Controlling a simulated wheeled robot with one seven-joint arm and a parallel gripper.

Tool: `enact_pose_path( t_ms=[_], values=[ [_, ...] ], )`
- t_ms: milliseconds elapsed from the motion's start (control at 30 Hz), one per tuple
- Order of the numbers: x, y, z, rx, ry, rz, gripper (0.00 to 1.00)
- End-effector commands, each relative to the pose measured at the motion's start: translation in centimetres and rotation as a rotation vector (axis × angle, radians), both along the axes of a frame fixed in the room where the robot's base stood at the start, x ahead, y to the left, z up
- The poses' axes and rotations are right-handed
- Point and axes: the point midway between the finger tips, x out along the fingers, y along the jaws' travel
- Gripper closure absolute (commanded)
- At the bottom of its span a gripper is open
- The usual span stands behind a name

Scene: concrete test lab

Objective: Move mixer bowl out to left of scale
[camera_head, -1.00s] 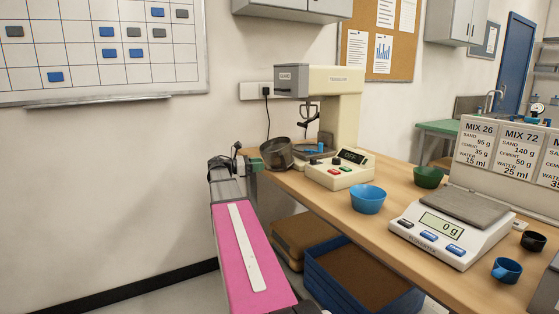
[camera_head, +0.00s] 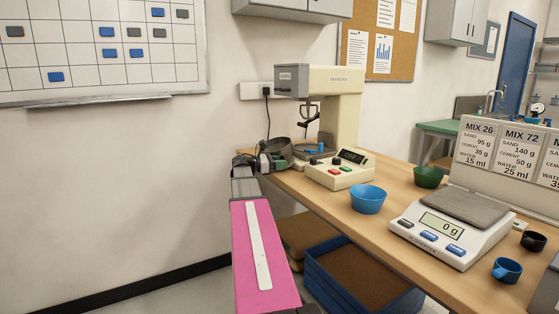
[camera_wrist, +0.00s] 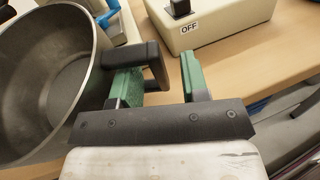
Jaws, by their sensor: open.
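The dark grey metal mixer bowl (camera_head: 278,149) is at the left end of the bench, beside the cream mixer (camera_head: 345,105). In the wrist view the bowl (camera_wrist: 45,75) fills the left side and looks empty, with a black handle (camera_wrist: 150,55) on its right side. My gripper (camera_head: 264,163) is at the bowl's near side. In the wrist view my gripper (camera_wrist: 158,68) is open, with its green-padded fingers on either side of the handle's outer part. The left finger is between bowl wall and handle. The white scale (camera_head: 452,232) reads 0 g at the right.
A blue bowl (camera_head: 368,199) stands just left of the scale, and a green bowl (camera_head: 428,177) stands behind it. Bench top (camera_head: 395,235) left of the scale is partly clear. A blue cup (camera_head: 507,270) and a black cup (camera_head: 533,241) are at the right.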

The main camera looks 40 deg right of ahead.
Motion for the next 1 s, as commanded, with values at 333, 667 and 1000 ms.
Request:
enact_pose_path(
  t_ms=[333,667,1000],
  values=[
    [0.02,0.05,0.0,0.0,0.0,0.0,1.0],
    [0.0,0.06,0.0,0.0,0.0,0.0,1.0],
    [0.0,0.06,0.0,0.0,-0.001,0.0,1.0]
  ],
)
